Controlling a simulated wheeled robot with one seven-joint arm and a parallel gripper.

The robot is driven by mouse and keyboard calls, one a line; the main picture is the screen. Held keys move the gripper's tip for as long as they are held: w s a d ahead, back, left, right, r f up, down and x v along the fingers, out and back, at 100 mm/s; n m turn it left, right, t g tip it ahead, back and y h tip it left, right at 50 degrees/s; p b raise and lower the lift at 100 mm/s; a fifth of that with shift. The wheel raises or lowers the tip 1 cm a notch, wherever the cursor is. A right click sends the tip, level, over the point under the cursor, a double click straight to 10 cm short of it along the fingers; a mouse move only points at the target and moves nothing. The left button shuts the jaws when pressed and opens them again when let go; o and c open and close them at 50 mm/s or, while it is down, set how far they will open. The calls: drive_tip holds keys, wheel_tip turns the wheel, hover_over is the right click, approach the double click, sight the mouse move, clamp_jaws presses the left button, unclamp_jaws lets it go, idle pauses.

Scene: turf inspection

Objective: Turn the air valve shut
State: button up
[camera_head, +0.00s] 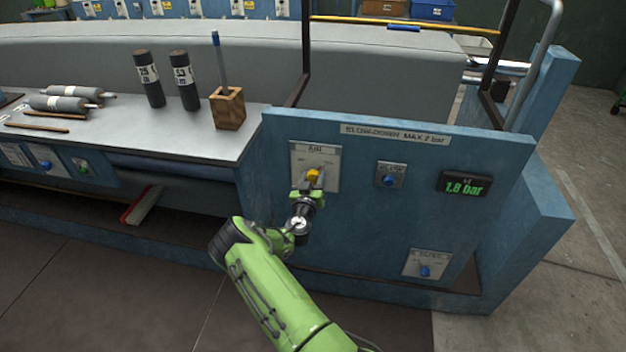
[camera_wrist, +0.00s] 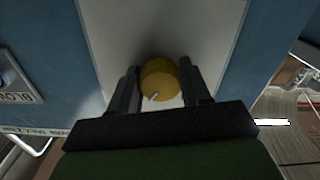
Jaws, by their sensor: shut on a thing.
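The air valve (camera_head: 313,175) is a yellow knob on a pale plate labelled AIR, set in the blue panel. In the wrist view the yellow knob (camera_wrist: 159,80) sits between the two dark fingers, with a small pale mark on its face. My gripper (camera_head: 311,184) is at the knob from below and in front, and in the wrist view my gripper (camera_wrist: 160,92) is shut on it. My fingers partly hide the plate's lower part. The gauge display (camera_head: 465,185) to the right reads 1.8 bar in green.
A blue button (camera_head: 388,180) sits right of the valve, and another plate with a blue knob (camera_head: 424,270) is low on the panel. A sign (camera_head: 395,134) reads BLOW-DOWN MAX 2 bar. Dark cylinders (camera_head: 184,80) and a wooden holder (camera_head: 228,108) stand on the bench left.

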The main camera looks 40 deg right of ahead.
drive_tip(key=n, duration=0.1)
drive_tip(key=n+b, duration=0.1)
drive_tip(key=n, duration=0.1)
drive_tip(key=shift+s+f+n, duration=0.1)
drive_tip(key=shift+f+n, duration=0.1)
drive_tip(key=shift+n, duration=0.1)
drive_tip(key=n, duration=0.4)
drive_tip(key=shift+d+r+n, duration=0.1)
drive_tip(key=shift+n, duration=0.2)
drive_tip(key=n, duration=0.3)
drive_tip(key=shift+s+r+n, duration=0.1)
drive_tip(key=shift+n, duration=0.2)
drive_tip(key=shift+d+n+p, duration=0.1)
drive_tip(key=shift+n+p, duration=0.35)
drive_tip(key=shift+n, duration=1.35)
drive_tip(key=shift+r, duration=0.1)
drive_tip(key=o, duration=1)
drive_tip(key=shift+s, duration=0.1)
